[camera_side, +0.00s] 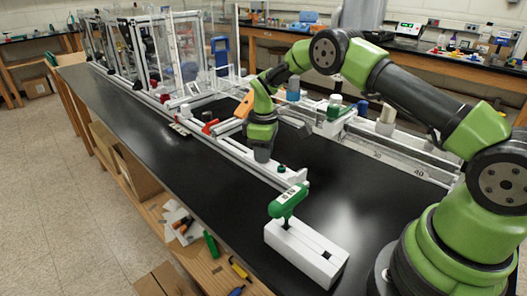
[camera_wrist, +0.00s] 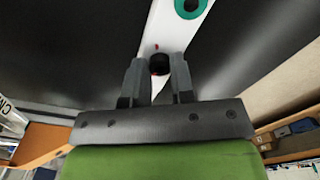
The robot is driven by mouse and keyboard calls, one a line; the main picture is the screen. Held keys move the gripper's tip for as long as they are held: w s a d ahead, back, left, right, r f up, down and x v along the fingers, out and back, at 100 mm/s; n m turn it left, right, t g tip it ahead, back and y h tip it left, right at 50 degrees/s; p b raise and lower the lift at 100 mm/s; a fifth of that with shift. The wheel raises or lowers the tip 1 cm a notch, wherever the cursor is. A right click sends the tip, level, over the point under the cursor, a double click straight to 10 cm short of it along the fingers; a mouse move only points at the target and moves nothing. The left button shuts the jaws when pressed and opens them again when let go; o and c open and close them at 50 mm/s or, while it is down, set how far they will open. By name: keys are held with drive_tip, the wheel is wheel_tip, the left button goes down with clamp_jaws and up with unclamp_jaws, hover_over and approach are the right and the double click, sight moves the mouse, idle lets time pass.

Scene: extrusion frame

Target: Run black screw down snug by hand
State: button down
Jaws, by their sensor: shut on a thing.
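The black screw (camera_wrist: 159,64) shows in the wrist view as a dark round head on the white extrusion (camera_wrist: 166,30). A bit of red shows beside it. My gripper (camera_wrist: 158,75) has its two grey fingertips on either side of the head, shut on it. In the side view my gripper (camera_side: 262,158) points down at the near white rail (camera_side: 235,150) of the frame. The screw is hidden there, and how far it sits in the rail cannot be told.
A green ring with a dark centre (camera_wrist: 191,4) lies further along the extrusion. A green T-handle tool (camera_side: 287,201) stands in a white block (camera_side: 305,250) near the bench's front edge. Blue, green and white-capped containers stand behind my gripper. Black bench top right of the rail is clear.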

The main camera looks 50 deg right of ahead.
drive_tip(key=shift+m, duration=0.3)
drive_tip(key=m, duration=0.8)
drive_tip(key=shift+m, duration=0.4)
drive_tip(key=m, duration=0.4)
drive_tip(key=shift+m, duration=2.6)
drive_tip(key=c, duration=1)
unclamp_jaws()
drive_tip(key=shift+o, duration=0.2)
